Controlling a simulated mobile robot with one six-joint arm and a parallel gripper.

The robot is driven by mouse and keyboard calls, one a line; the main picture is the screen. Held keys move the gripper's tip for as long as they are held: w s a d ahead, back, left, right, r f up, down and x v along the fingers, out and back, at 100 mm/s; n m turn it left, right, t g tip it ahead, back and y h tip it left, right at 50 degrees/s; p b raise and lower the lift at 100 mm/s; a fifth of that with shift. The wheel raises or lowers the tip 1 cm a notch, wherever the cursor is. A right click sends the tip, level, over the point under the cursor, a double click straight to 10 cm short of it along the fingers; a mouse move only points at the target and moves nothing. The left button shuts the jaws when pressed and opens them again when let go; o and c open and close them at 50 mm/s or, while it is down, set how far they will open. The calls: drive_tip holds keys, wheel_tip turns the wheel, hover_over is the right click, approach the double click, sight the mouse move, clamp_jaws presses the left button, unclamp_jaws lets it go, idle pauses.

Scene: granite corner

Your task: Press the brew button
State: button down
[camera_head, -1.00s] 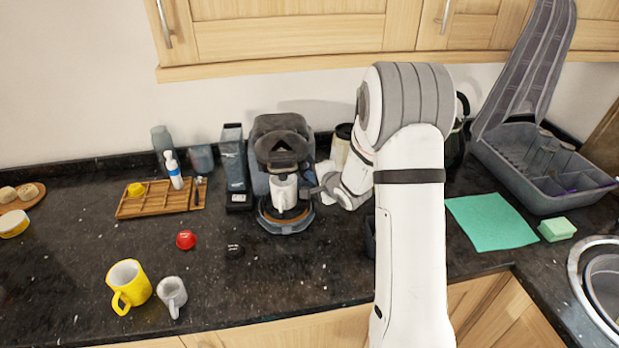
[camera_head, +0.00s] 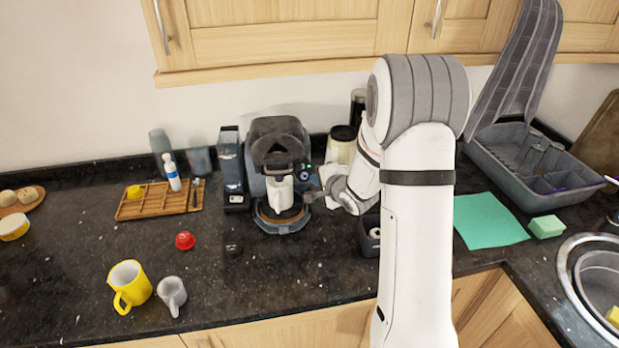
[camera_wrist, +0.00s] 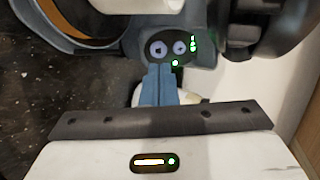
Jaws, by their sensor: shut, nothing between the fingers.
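The coffee machine (camera_head: 277,135) is dark grey-blue and stands against the back of the counter. A white cup (camera_head: 280,192) sits on its round base under the spout. A dark control panel with two round buttons (camera_wrist: 168,48) and small green lights shows in the wrist view; I cannot tell which button is for brewing. My gripper (camera_head: 309,197) is at the machine's right side. In the wrist view my blue fingers (camera_wrist: 160,68) are together and empty, with their tips just below the buttons. Whether they touch the panel cannot be told.
A grinder-like device (camera_head: 231,165) stands left of the machine. A cream canister (camera_head: 341,146) is behind my wrist, and a dark box (camera_head: 369,239) sits beside my arm. Mugs, a red item (camera_head: 185,241) and a wooden tray (camera_head: 150,208) are to the left.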

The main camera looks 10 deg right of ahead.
drive_tip(key=v, duration=0.7)
drive_tip(key=shift+s+d+b, duration=0.15)
drive_tip(key=shift+s+b, duration=0.15)
drive_tip(key=shift+s, duration=0.05)
drive_tip(key=s+d+r+n+g+h, duration=0.25)
drive_tip(key=s+r+n+h, duration=0.3)
drive_tip(key=s, duration=0.35)
drive_tip(key=s+a+r+n+g+y, duration=0.1)
drive_tip(key=s+a+n+g, duration=0.2)
drive_tip(key=s, duration=0.6)
drive_tip(key=s+a+r+n+g+b, duration=0.1)
drive_tip(key=s+a+n+g, duration=0.2)
drive_tip(key=s+n, duration=0.3)
drive_tip(key=s, duration=0.4)
drive_tip(key=shift+s+a+r+y+b, duration=0.2)
drive_tip(key=shift+a+y+b, duration=0.1)
drive_tip(key=shift+a+y, duration=0.1)
